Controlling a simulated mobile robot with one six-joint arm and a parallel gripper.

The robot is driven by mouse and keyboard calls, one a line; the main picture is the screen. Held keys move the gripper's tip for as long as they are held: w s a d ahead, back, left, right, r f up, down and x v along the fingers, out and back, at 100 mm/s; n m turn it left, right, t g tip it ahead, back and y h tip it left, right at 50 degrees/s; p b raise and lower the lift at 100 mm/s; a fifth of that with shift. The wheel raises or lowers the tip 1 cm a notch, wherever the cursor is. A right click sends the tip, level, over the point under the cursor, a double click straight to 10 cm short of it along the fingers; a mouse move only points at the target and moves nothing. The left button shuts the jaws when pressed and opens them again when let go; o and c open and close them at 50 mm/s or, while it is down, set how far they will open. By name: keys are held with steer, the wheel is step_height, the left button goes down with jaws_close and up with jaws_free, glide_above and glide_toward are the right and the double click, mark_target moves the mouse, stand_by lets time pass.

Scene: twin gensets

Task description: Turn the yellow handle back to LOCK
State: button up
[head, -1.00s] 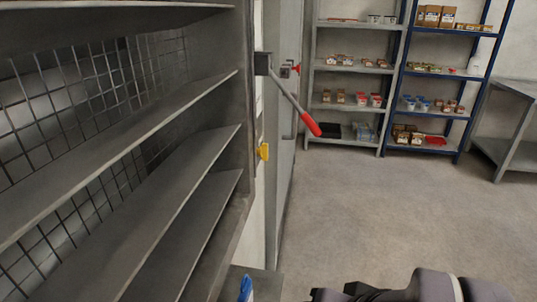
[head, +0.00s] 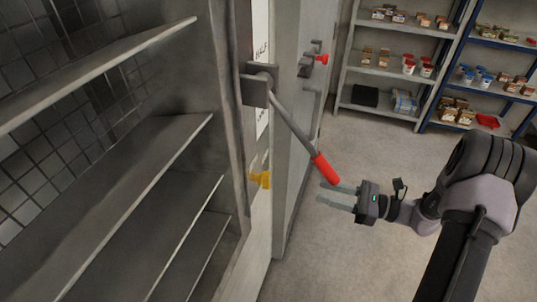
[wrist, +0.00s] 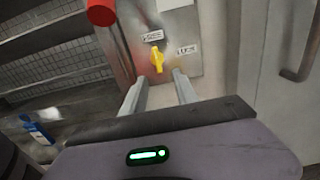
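The yellow handle (head: 260,179) sits low on the narrow panel beside the shelving in the head view. In the wrist view the yellow handle (wrist: 157,60) stands roughly upright, slightly tilted, on a plate with one label (wrist: 153,36) above it and another label (wrist: 186,49) to its right. The lettering is too small to read surely. My gripper (head: 333,194) is open, its two fingers apart and empty, to the right of the handle in the head view. In the wrist view my gripper (wrist: 154,86) points at the handle with a gap; it does not touch it.
A grey lever with a red grip (head: 325,168) hangs down close to my fingertips; its red end (wrist: 100,12) shows top left in the wrist view. A red knob (head: 322,58) is farther back. Grey shelving (head: 150,170) stands left. The floor (head: 300,225) is clear.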

mark_target(266, 188)
steer(key=b+x, duration=0.1)
steer(key=x, duration=0.4)
steer(key=b+x, duration=0.1)
steer(key=x, duration=0.5)
steer(key=s+b+x, duration=0.1)
steer(key=x, duration=0.5)
steer(key=shift+a, duration=0.3)
steer(key=shift+w, duration=0.1)
jaws_close()
